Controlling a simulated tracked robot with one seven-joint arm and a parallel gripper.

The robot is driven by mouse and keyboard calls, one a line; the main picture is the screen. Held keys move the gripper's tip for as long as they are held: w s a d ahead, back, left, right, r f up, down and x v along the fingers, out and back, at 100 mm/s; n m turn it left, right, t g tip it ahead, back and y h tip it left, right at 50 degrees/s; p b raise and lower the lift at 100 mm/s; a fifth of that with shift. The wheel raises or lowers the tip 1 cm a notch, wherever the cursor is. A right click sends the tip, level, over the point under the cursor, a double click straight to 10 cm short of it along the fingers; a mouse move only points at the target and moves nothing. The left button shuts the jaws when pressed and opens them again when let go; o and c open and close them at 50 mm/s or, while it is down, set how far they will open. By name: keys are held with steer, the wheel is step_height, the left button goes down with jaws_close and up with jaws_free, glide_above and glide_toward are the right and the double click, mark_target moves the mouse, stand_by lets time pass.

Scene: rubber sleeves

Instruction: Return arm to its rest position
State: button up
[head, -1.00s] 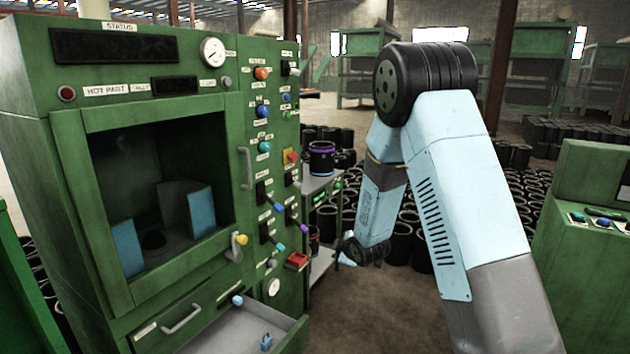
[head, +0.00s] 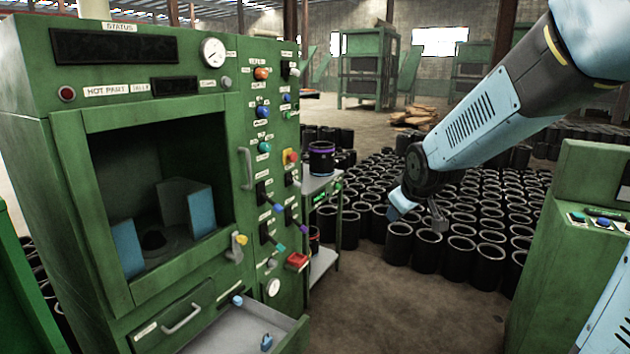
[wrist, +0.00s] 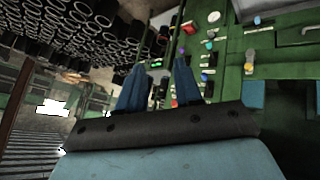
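My gripper (head: 416,208) hangs in the air in the head view, in front of the rows of black sleeves and right of the green machine (head: 65,215). In the wrist view my gripper (wrist: 160,84) shows two blue fingers standing apart with nothing between them. My arm reaches in from the upper right of the head view. The machine's chamber is open, with two blue-faced blocks (head: 187,207) inside. No sleeve is in my gripper.
Many black sleeves (head: 461,250) stand on the floor behind my gripper. A small side stand (head: 322,183) carries a purple-banded sleeve (head: 321,158). A drawer (head: 240,336) stands open at the machine's front. A green console (head: 580,250) is at the right. Bare floor lies between.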

steer(key=s+d+r+m+g, duration=0.1)
steer(key=s+r+m, duration=0.2)
steer(key=s, duration=0.9)
steer(key=s+d+r+m+g, duration=0.1)
steer(key=s+d+r+m, duration=0.1)
steer(key=s, duration=1)
steer(key=shift+s+d+r+m+g, duration=0.2)
steer(key=shift+s+r+m+g, duration=0.15)
steer(key=shift+r+m, duration=0.5)
